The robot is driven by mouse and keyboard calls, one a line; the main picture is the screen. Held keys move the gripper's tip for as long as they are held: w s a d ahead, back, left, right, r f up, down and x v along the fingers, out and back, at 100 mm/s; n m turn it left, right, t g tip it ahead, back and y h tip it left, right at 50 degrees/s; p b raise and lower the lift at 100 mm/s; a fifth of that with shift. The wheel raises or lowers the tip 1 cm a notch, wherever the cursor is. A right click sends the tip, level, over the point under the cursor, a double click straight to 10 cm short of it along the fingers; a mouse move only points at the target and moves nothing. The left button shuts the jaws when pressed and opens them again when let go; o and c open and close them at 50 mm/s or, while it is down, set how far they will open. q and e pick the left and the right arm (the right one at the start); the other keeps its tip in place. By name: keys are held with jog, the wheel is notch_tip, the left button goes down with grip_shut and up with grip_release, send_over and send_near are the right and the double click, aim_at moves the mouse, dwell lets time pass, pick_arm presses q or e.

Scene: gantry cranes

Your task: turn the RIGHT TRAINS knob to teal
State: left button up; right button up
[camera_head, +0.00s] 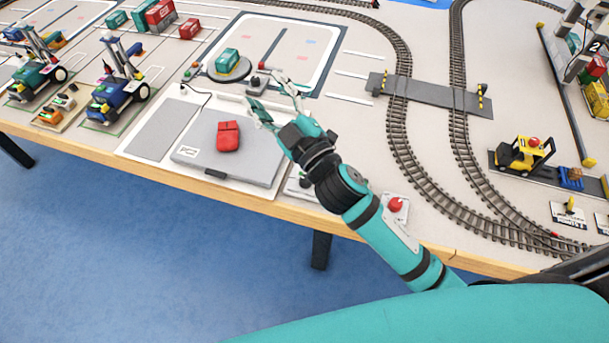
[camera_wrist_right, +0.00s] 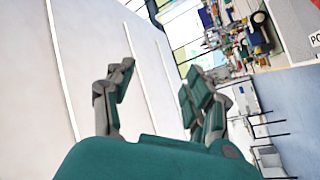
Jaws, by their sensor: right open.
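My right gripper (camera_head: 264,92) reaches in from the lower right, over the grey and white tray area at the table's front. Its fingers are spread and empty, and they also show open in the wrist view (camera_wrist_right: 158,80). I cannot make out a knob labelled RIGHT TRAINS in either view. A white plate (camera_head: 303,188) beside my forearm is partly hidden by it. A small white plate with a yellow knob (camera_head: 570,204) and unclear lettering sits at the far right. My left gripper is not in view.
A red block (camera_head: 228,137) lies on the grey tray panel (camera_head: 190,153). A red push button (camera_head: 396,205) is close beside my forearm. Railway tracks (camera_head: 403,150) with a crossing (camera_head: 430,92) run to the right. A yellow forklift (camera_head: 524,155) stands near the right edge. Toy vehicles stand at the left.

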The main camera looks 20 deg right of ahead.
jog(key=s+a+r+n+g+y, duration=0.2)
jog(key=a+r+n+g+y, duration=0.2)
jog(key=a+n+y, duration=0.3)
jog(key=s+a+r+n+g+y, duration=0.35)
jog(key=a+n+y, duration=0.2)
jog(key=n, duration=0.35)
jog(key=s+a+f+n+g+y, duration=0.1)
jog(key=s+a+n+g, duration=0.15)
jog(key=n+g, duration=0.5)
jog(key=n+g+h, duration=0.4)
jog(key=n+h, duration=0.3)
jog(key=h, duration=1.4)
send_near(306, 179)
jog(key=shift+y, duration=0.25)
jog(key=f+p, duration=0.1)
jog(key=f, duration=0.3)
jog(key=f+p, duration=0.1)
jog(key=f, duration=0.4)
jog(key=shift+w+d+f, duration=0.1)
jog(key=shift+w+d, duration=0.1)
